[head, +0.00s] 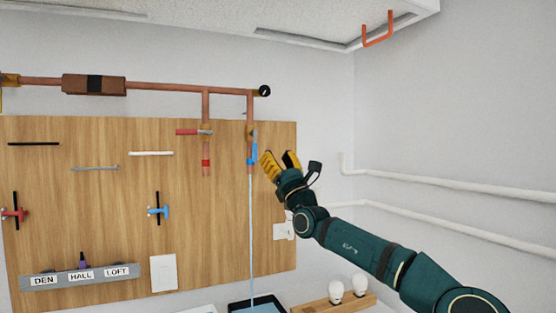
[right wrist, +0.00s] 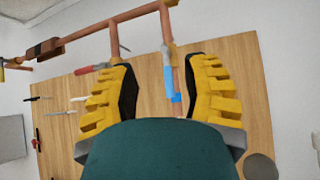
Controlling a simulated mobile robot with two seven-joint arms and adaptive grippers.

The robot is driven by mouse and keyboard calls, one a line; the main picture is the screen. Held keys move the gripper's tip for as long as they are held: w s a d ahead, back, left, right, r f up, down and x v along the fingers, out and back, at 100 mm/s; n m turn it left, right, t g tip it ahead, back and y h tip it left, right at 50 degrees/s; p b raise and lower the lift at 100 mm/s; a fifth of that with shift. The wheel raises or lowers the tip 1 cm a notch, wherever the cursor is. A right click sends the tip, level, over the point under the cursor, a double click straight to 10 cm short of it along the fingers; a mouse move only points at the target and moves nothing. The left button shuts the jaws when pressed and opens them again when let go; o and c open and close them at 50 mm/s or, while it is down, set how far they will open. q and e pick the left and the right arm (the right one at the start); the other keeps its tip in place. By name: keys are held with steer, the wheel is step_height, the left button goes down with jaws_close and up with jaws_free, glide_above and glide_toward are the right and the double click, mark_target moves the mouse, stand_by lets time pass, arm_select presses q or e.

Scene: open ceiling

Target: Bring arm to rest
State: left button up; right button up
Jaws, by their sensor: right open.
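My right gripper (head: 280,162) is raised in front of the right part of the wooden board, close to the blue valve handle (head: 254,152). Its yellow fingers are apart, and nothing shows between them in the head view. In the right wrist view, the open fingers (right wrist: 160,88) frame the blue handle (right wrist: 174,82), which looks to be beyond them. I cannot tell whether a finger touches it. The blue handle points down along its copper pipe. A thin pale blue stream (head: 251,230) runs down below that pipe. My left gripper is not in view.
The wooden board (head: 110,220) carries a red-handled valve (head: 188,132), clamps, rods and a labelled grey rack (head: 85,276). A dark tray (head: 240,305) is under the stream. A wooden holder with white bulbs (head: 335,302) sits right of it. White pipes (head: 430,185) cross the right wall.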

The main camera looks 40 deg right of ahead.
stand_by(0.5)
